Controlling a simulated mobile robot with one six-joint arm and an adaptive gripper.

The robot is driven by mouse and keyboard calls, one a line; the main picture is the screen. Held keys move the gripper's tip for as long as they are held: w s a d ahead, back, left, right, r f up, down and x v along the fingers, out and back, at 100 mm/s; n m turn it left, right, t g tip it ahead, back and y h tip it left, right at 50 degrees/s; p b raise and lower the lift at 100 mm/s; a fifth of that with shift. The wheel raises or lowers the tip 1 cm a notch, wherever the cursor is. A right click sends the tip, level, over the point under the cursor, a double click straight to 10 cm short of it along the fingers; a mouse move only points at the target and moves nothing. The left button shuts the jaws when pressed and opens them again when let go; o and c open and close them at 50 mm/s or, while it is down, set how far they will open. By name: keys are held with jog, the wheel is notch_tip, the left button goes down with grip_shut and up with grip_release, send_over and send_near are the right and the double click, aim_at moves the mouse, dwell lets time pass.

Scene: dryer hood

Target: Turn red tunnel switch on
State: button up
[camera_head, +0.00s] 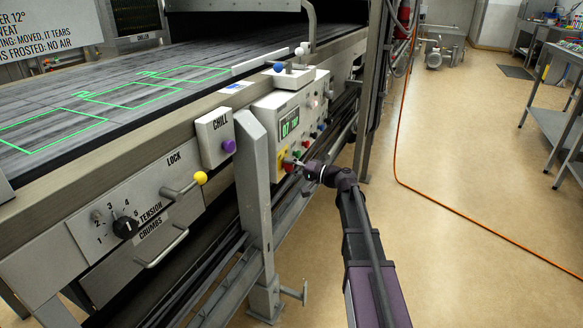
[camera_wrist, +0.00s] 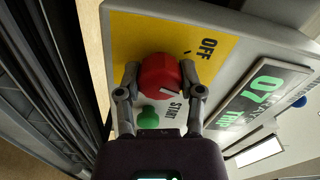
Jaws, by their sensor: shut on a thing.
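The red switch (camera_wrist: 158,77) is a round knob on a yellow plate (camera_wrist: 125,40) in the wrist view. The word OFF is printed on the yellow beside the knob, with a short black tick near it. A white mark on the knob's face lies on the side near the word START, away from OFF. My gripper (camera_wrist: 160,84) is shut on the red knob, with one finger on each side. In the head view my gripper (camera_head: 301,167) reaches the low front corner of the white control box (camera_head: 262,112), where the red knob (camera_head: 289,167) partly shows.
A green button (camera_wrist: 148,117) is close below the knob, near my fingers. A display (camera_wrist: 262,92) reading 07 is beside the plate. A grey post (camera_head: 257,190) stands left of the box.

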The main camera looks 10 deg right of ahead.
jog(key=m, duration=0.5)
jog(key=shift+a+m, duration=0.15)
jog(key=shift+m, duration=0.25)
jog(key=o, duration=1.2)
jog(key=shift+c, duration=0.2)
jog(key=shift+d, duration=0.2)
jog(key=shift+s+d, duration=0.15)
jog(key=v, duration=1.1)
jog(key=shift+s, duration=0.15)
